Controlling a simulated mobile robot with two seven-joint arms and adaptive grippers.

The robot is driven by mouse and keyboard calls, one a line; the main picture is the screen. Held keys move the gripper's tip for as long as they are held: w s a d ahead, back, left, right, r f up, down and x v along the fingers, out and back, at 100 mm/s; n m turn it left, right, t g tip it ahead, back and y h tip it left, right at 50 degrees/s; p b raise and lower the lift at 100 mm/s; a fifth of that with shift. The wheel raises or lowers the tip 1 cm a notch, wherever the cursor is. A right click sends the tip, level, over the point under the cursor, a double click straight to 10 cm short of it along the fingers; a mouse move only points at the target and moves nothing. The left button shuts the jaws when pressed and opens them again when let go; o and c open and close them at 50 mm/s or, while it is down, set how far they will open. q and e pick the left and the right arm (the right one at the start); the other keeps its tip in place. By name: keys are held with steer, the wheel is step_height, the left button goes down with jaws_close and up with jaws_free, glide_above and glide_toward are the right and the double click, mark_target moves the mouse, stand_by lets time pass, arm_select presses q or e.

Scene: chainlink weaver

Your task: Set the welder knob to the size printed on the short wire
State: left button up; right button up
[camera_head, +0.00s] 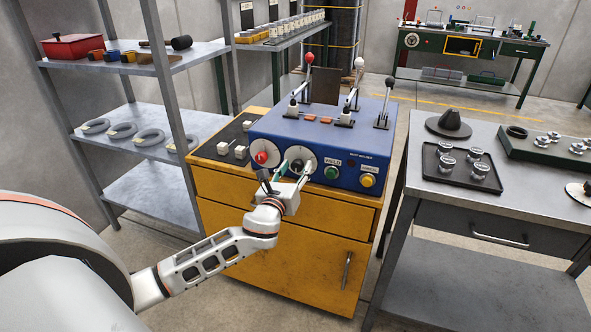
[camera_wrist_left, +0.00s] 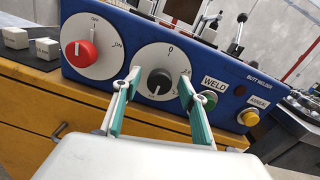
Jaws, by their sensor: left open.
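The blue butt welder (camera_head: 325,140) stands on a yellow cabinet. Its black knob (camera_wrist_left: 159,82) sits in the middle of a white dial (camera_wrist_left: 150,57), with a 0 at the top; the other marks are too small to read. My left gripper (camera_wrist_left: 160,80) is open, its green-padded fingers on either side of the black knob; I cannot tell whether they touch it. In the head view my left gripper (camera_head: 291,172) is in front of the welder's face and partly hides the dial. I cannot pick out the short wire or read its printed size.
A red switch knob (camera_wrist_left: 81,51) is left of the dial. The green WELD button (camera_wrist_left: 208,99) and yellow ANNEAL button (camera_wrist_left: 249,118) are to its right. Small white tagged blocks (camera_wrist_left: 46,47) lie left of the welder. Tagged coils (camera_head: 149,137) lie on the shelf. A grey table (camera_head: 450,215) stands right.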

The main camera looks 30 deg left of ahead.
arm_select(q)
steer(key=c, duration=1.1)
